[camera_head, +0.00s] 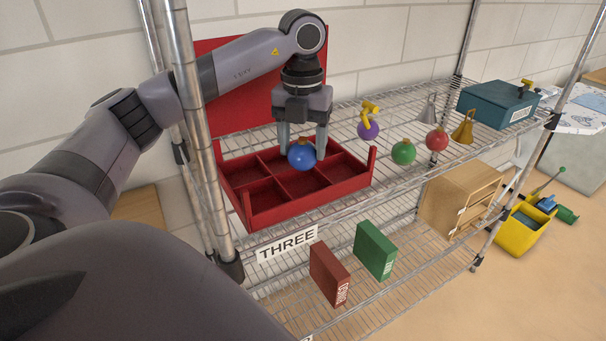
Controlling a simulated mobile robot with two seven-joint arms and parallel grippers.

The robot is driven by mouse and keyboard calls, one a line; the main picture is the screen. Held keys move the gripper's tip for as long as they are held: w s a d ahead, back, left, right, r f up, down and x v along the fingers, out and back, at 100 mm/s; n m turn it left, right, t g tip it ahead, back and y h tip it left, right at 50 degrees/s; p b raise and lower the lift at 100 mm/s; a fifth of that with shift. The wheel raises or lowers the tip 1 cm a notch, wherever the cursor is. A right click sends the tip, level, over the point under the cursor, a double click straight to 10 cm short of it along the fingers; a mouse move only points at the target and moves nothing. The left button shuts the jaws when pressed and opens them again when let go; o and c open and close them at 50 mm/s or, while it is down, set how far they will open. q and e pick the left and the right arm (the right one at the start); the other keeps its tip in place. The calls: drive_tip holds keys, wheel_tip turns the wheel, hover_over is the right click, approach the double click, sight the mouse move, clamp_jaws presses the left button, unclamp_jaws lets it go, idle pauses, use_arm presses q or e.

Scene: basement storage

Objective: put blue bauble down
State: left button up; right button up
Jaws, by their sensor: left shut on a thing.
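The blue bauble (301,156) has a gold cap and is held between the fingers of my left gripper (304,143). The gripper points down and is shut on the bauble. The bauble appears over the red compartment box (262,215), in front of its middle; I cannot tell whether it touches a divider or floor. The box is open, has several compartments and a raised red lid (232,107) behind, and stands on the wire shelf. The compartments that show look empty. My right gripper is not in view.
Purple (368,130), green (403,152) and red (437,139) baubles sit right of the box, with silver and gold bells (463,130). A teal box (497,106) stands farther right. Shelf posts (196,120) flank the rack. Red and green boxes (374,250) stand below.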

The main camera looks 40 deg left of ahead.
sight(303, 167)
use_arm(q)
drive_tip(key=shift+f, duration=3)
drive_tip(key=o, duration=0.4)
drive_tip(key=shift+f, duration=0.15)
drive_tip(key=shift+c, duration=0.2)
drive_tip(key=shift+o, duration=0.4)
drive_tip(key=shift+r, duration=0.4)
wheel_tip(303, 167, up, 12)
drive_tip(key=shift+f+p, duration=0.2)
drive_tip(key=shift+p, duration=0.3)
